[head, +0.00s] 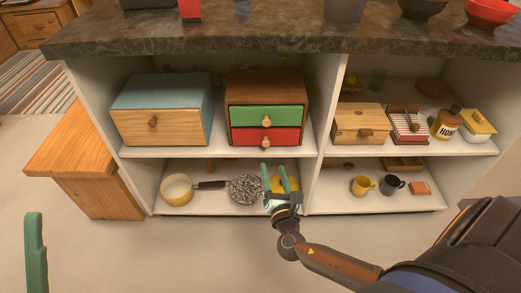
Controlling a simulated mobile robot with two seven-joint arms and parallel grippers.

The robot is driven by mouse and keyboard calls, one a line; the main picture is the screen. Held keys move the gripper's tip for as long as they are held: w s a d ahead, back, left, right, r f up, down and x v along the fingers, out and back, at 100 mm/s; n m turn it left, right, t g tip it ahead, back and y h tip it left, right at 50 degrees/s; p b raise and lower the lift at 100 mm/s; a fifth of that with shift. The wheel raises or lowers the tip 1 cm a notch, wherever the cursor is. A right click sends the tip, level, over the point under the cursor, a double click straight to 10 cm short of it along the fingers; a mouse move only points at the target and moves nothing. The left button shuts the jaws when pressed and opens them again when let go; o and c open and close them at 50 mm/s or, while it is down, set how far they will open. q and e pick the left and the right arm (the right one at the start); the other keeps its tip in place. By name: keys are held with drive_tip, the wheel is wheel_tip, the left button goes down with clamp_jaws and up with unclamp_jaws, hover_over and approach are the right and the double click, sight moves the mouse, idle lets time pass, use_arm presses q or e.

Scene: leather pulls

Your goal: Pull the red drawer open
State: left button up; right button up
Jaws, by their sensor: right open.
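The red drawer (245,136) is the lower one in a small brown wooden chest (267,87) on the upper shelf, under a green drawer (250,116). It looks shut, with a pale round leather-toned knob (267,143) at its middle. My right gripper (275,172) is open and empty, its green fingers pointing up, just below the red drawer and in front of the lower shelf. It looks apart from the knob. Only one green finger of my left gripper (35,250) shows at the lower left, far from the chest.
A blue-topped wooden box (160,115) stands left of the chest. A wooden box (360,125), jar (445,125) and pot (477,126) stand in the right bay. The dark countertop (200,32) overhangs the shelves.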

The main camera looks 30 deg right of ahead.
sight(268, 145)
drive_tip(key=b+x, duration=0.2)
drive_tip(key=x, duration=0.8)
drive_tip(key=shift+w, duration=0.2)
drive_tip(key=c, duration=0.9)
clamp_jaws()
drive_tip(key=shift+s+d+f, duration=0.1)
drive_tip(key=shift+d, duration=0.05)
